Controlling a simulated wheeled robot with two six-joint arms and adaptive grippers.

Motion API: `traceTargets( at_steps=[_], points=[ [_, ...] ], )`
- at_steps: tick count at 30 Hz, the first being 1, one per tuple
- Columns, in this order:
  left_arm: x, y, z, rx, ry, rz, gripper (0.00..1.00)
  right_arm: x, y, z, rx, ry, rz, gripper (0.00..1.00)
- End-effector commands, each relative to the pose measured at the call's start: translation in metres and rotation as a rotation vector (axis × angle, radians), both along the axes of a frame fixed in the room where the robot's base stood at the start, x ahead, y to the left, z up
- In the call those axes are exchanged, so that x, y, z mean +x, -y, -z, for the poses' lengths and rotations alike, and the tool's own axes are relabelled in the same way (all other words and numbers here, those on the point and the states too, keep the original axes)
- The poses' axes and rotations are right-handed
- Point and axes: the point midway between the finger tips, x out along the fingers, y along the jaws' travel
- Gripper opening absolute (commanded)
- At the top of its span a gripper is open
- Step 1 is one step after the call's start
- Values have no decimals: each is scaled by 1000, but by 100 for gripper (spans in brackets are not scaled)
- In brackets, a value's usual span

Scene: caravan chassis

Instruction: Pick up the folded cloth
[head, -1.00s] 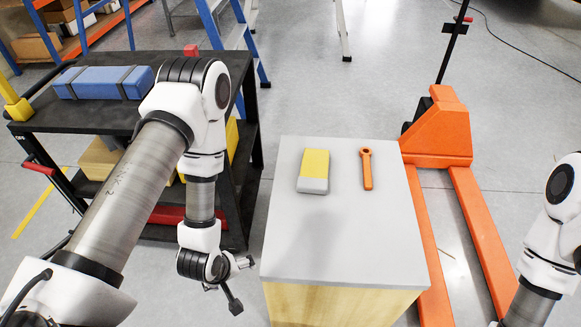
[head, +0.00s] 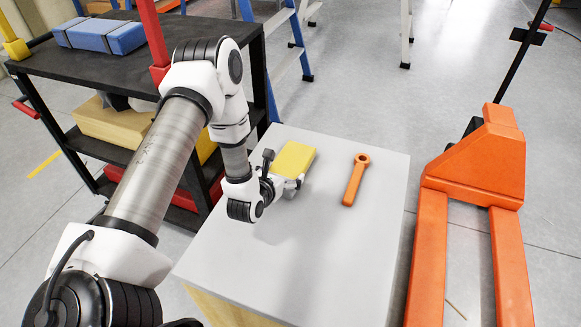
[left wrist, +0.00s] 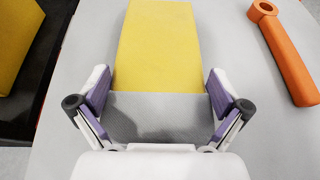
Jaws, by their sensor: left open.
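The folded cloth, a flat yellow block with a grey near end, lies on the grey-topped box. In the head view its yellow part (head: 294,160) shows just beyond my left gripper (head: 284,172), which covers its near end. In the left wrist view the cloth (left wrist: 157,45) runs straight ahead from my left gripper (left wrist: 159,82). The gripper is open, with one finger on each side of the cloth's grey end. Whether the fingers touch it I cannot tell. My right gripper is out of view.
An orange wrench (head: 356,180) lies right of the cloth on the grey tabletop (head: 330,255); it also shows in the left wrist view (left wrist: 286,50). A black shelf cart (head: 190,32) stands at left. An orange pallet jack (head: 478,160) stands at right. The tabletop's front is clear.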

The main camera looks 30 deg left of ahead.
Motion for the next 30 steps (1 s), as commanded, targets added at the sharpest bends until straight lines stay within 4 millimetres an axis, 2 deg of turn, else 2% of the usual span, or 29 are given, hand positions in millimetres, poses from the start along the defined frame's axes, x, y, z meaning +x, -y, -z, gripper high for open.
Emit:
traceTargets(
  at_steps=[4,10,11,12,15,25,30],
  points=[
    [18,-3,8,1,0,2,100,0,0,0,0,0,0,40],
    [20,-3,9,0,-2,1,100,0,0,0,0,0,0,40],
    [20,-3,9,0,-2,1,93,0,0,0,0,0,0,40],
    [20,-3,9,0,-2,1,79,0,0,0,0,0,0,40],
    [19,-3,9,1,-2,2,46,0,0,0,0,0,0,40],
    [19,-3,9,1,-3,2,46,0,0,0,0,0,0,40],
    [20,-4,-2,1,-1,0,46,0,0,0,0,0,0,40]
  ],
)
